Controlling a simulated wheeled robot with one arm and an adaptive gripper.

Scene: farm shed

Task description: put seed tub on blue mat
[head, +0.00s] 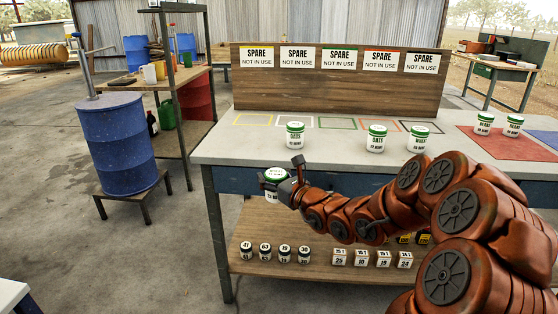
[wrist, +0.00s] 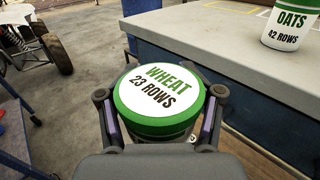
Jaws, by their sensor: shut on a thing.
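My gripper (head: 284,184) is shut on a white tub with a green rim, the wheat tub (head: 272,175), in front of the table's near edge at the left. In the wrist view, the wheat tub's lid (wrist: 160,98) reads "WHEAT 23 ROWS" and sits between the two fingers (wrist: 161,118). The blue mat (head: 547,137) shows in part at the far right of the tabletop, cut off by the picture edge. An oats tub (head: 295,136) stands on the table behind my gripper; it also shows in the wrist view (wrist: 287,27), reading "OATS 42 ROWS".
Two more tubs (head: 376,139) (head: 417,139) stand mid-table. Two others (head: 483,124) (head: 513,126) are at the red mat (head: 495,146). A wooden board (head: 340,95) with "SPARE NOT IN USE" signs stands behind. Small jars and boxes (head: 285,254) sit on the lower shelf. A blue barrel (head: 116,140) stands left.

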